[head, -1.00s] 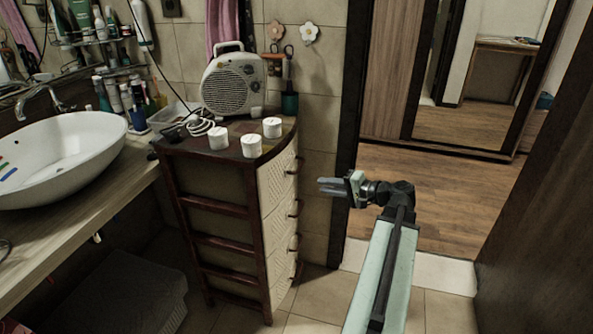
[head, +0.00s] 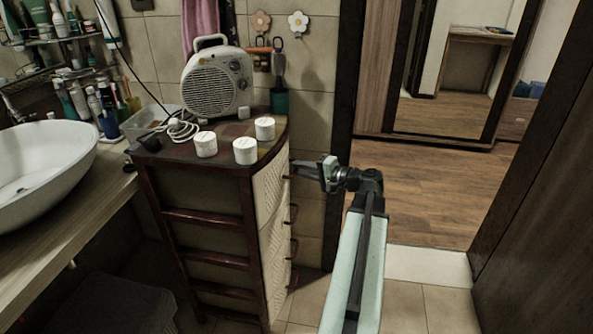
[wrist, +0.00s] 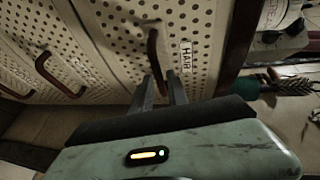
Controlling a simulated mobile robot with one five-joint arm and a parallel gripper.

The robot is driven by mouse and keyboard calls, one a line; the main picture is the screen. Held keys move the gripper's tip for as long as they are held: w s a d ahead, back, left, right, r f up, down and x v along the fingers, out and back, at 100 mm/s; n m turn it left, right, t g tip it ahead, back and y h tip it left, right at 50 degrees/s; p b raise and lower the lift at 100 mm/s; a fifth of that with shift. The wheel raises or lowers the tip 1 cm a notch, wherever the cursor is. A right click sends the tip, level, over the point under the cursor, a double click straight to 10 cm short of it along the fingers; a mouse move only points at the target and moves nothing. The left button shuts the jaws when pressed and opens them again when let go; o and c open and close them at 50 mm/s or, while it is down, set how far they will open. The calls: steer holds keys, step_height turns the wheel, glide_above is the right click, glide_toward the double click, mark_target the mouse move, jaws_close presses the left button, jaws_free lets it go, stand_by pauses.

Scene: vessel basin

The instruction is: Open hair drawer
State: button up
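The hair drawer (wrist: 215,50) is the top drawer of the wooden cabinet, with a perforated cream front and a "HAIR" label (wrist: 186,56). It looks closed. Its curved dark handle (wrist: 153,50) stands just ahead of my gripper in the wrist view. My gripper (wrist: 160,80) is open, with its two dark fingers apart and the near end of the handle showing between them. I cannot tell whether they touch it. In the head view, my gripper (head: 295,171) is at the cabinet's right side, by the top of the drawer front (head: 270,190).
More handled drawers lie below, one with a handle (wrist: 55,75) in the wrist view. A fan heater (head: 217,82) and three white jars (head: 245,150) stand on the cabinet top (head: 180,152). A sink (head: 40,160) is at left. Floor (head: 425,195) is open beyond the doorway.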

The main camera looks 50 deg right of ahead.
steer(key=shift+x, duration=1)
jaws_close()
stand_by(0.7)
